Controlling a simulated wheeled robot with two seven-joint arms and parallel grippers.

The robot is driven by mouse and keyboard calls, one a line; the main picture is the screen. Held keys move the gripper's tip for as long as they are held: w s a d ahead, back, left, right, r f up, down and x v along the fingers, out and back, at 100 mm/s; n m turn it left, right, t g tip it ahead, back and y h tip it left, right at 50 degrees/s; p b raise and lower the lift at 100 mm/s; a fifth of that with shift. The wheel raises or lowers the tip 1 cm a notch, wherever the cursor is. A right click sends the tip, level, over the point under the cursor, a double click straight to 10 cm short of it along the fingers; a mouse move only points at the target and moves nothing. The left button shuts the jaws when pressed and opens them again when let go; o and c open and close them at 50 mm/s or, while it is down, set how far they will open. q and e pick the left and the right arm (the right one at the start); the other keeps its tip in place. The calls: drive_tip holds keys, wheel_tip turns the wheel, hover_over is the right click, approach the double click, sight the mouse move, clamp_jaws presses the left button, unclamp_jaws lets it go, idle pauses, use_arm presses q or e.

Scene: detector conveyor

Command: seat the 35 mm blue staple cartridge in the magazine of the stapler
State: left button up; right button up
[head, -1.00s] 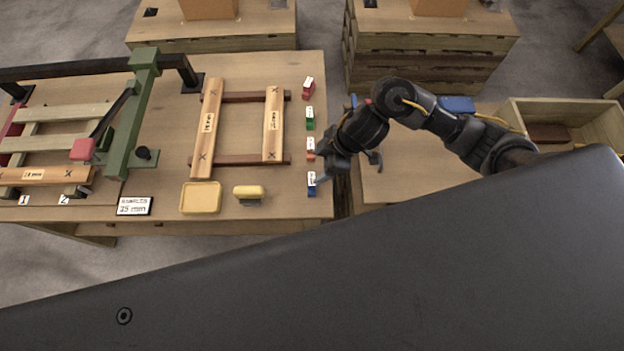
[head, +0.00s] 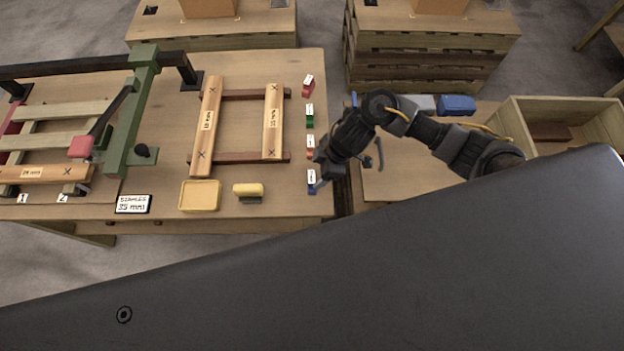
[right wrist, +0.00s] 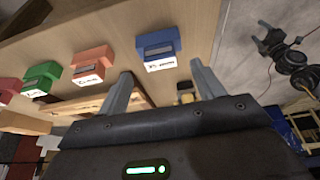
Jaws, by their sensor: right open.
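The blue cartridge (head: 311,188) lies at the near right edge of the left table, last in a row of coloured cartridges. In the right wrist view the blue cartridge (right wrist: 158,46) shows its white label, ahead of the fingertips. My right gripper (head: 346,172) is open and empty beside it; in the wrist view its two fingers (right wrist: 163,80) are apart, and I see no contact. A green post with a black lever and red grip (head: 120,120), seemingly the stapler, stands at the left; its magazine cannot be made out. A black gripper (right wrist: 268,42), seemingly my left, shows small in the wrist view.
Red (head: 308,87), green (head: 309,122) and orange (head: 310,153) cartridges line the same edge. A wooden frame (head: 208,125), a yellow tray (head: 200,208), a yellow-topped block (head: 248,190) and a 35 mm sign (head: 133,204) share the table. A wooden crate (head: 510,125) stands right.

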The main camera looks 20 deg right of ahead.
sight(312, 177)
drive_tip(key=x, duration=0.4)
drive_tip(key=shift+c, duration=0.5)
drive_tip(key=c, duration=1)
